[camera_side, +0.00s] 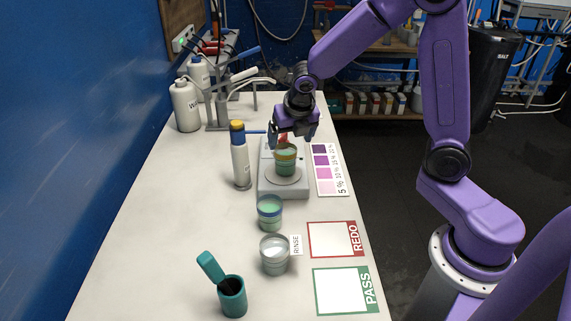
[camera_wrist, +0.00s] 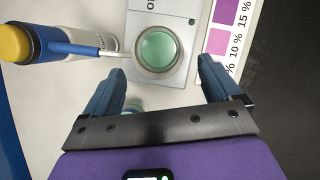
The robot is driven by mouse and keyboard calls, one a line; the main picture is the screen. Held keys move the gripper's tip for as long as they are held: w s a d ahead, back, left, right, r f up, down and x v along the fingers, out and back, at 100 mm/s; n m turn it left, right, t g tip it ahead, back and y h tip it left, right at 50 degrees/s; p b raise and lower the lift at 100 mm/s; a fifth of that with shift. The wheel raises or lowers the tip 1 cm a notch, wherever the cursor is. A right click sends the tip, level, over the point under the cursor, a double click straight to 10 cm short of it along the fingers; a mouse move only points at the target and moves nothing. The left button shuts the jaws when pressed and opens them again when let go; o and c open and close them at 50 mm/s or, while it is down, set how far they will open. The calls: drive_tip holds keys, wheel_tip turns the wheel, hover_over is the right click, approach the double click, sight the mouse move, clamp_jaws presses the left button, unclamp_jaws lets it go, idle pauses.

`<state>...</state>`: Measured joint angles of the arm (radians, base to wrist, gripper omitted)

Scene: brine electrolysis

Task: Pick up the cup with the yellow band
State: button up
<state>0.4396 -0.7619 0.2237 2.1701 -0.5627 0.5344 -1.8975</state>
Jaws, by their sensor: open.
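The cup with the yellow band (camera_side: 286,161) holds green liquid and stands upright on the white scale (camera_side: 284,189). In the wrist view I see this cup (camera_wrist: 157,49) from above, its round rim around the green liquid; its band is not clear there. My gripper (camera_side: 293,137) is open and empty, just above the cup in the side view. In the wrist view my gripper (camera_wrist: 160,78) has its fingers spread wide, with the cup just past the fingertips and between their lines. I see no contact with the cup.
A yellow-capped bottle (camera_side: 240,158) with a blue nozzle stands close left of the scale. A blue-banded cup (camera_side: 270,212), a rinse cup (camera_side: 275,255) and a teal holder (camera_side: 231,296) stand nearer the front. A pink colour chart (camera_side: 328,170) lies right of the scale.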

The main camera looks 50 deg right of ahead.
sight(285, 157)
drive_tip(key=shift+x, duration=4.6)
drive_tip(key=shift+a, duration=0.2)
drive_tip(key=c, duration=1.2)
drive_tip(key=shift+r, duration=0.1)
